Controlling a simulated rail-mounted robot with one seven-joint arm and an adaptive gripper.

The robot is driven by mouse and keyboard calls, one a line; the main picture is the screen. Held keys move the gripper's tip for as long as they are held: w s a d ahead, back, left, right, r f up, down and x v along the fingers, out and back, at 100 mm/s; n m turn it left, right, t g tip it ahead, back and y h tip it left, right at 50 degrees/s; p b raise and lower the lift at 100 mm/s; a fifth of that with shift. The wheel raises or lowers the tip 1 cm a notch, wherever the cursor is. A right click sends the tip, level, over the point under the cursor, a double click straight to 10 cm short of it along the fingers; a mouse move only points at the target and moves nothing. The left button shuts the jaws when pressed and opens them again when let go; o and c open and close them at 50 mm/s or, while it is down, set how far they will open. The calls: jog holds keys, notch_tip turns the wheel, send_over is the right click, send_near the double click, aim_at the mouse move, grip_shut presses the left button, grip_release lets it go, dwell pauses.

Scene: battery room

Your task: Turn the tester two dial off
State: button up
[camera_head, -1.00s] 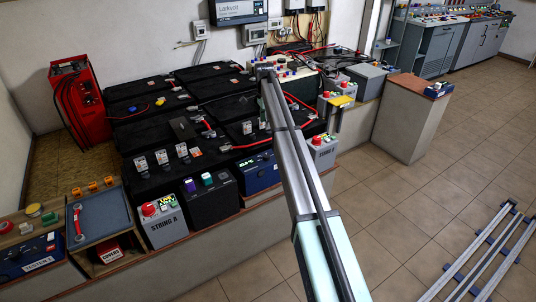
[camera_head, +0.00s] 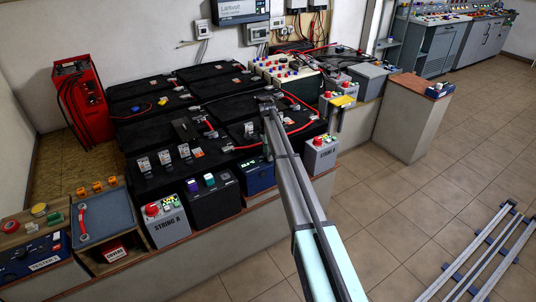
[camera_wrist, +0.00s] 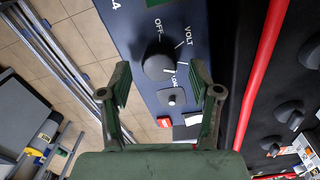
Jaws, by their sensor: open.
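A black round dial (camera_wrist: 158,61) sits on a dark blue panel (camera_wrist: 133,18) in the wrist view. A pale mark on the dial seems to face the lower right, not OFF. My gripper (camera_wrist: 160,66) is open, its two fingers on either side of the dial, apart from it in the picture; the depth gap is unclear. In the head view a blue tester (camera_head: 257,176) stands at the bench's front edge under my arm's end. My gripper is hardly visible there.
A red cable (camera_wrist: 262,75) and black knobs (camera_wrist: 289,112) are to the right. The STRING A box (camera_head: 166,220) and another tester (camera_head: 40,258) stand left along the bench.

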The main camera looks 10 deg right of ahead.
jog(key=shift+f, duration=0.55)
jog(key=c, duration=1.1)
jog(key=shift+c, duration=0.2)
